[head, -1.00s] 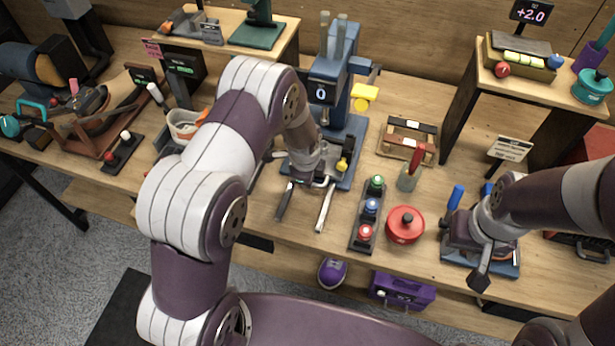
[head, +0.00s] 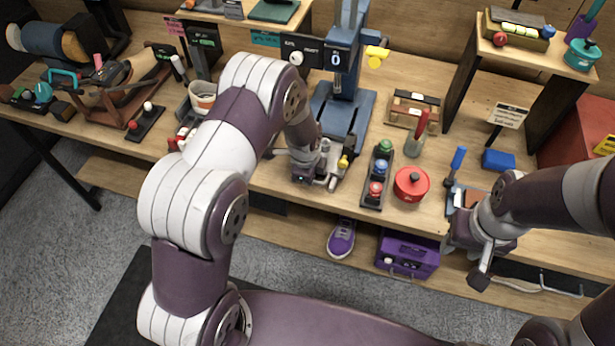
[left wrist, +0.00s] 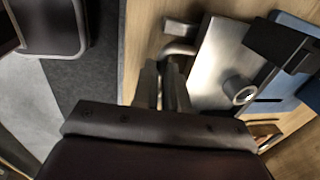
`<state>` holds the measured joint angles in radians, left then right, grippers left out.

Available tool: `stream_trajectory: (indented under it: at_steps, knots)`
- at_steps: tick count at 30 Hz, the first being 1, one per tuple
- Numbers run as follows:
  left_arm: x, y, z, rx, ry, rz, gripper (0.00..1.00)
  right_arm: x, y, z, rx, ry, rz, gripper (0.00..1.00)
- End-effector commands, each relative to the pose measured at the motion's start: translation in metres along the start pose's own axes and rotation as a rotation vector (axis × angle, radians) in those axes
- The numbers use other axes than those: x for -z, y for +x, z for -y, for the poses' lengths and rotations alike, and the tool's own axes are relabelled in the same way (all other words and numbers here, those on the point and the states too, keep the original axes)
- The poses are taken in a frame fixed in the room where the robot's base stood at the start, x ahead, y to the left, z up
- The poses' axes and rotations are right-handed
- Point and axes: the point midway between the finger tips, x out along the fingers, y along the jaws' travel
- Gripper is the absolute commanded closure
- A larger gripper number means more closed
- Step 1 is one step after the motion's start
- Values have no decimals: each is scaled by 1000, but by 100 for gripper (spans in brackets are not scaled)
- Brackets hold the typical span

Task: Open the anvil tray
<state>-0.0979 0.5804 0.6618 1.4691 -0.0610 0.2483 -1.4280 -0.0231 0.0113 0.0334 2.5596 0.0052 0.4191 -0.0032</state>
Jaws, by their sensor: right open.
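The blue press (head: 345,100) stands at the middle of the bench, with a "0" display. The silver anvil tray is at its front; the left wrist view shows its metal plate (left wrist: 215,65) with a round knob and a bent handle (left wrist: 180,47). My left gripper (head: 312,175) is low at the press's front. In the left wrist view its fingers (left wrist: 163,85) are close together with the handle's end between them; the contact is partly hidden. My right gripper (head: 468,262) is open and empty at the bench's front edge, right of the red pot.
Right of the press are a button strip (head: 378,175), a red pot (head: 411,184) and a wooden rack (head: 413,110). A blue block (head: 498,160) lies further right. Below are a purple shoe (head: 341,238) and a purple box (head: 408,254).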

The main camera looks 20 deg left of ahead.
Motion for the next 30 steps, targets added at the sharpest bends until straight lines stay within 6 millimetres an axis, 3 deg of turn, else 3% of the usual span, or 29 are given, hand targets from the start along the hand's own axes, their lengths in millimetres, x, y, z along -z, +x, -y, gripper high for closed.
stream_trajectory:
  at_steps: [1,3,14,17,24,30]
  knots:
    - [0,2,-4,-9,0,1,81,0,0,0,0,0,0,57]
    - [0,3,-4,-9,0,1,62,0,1,0,0,0,0,57]
    - [0,-2,-3,-7,0,0,62,0,2,0,0,0,0,57]
    - [0,-17,-3,-5,0,0,62,-1,4,0,0,0,0,57]
    - [0,-82,-3,-1,0,0,62,-2,14,0,0,0,0,57]
    - [0,-118,-4,-5,1,0,62,-2,17,0,0,0,0,57]
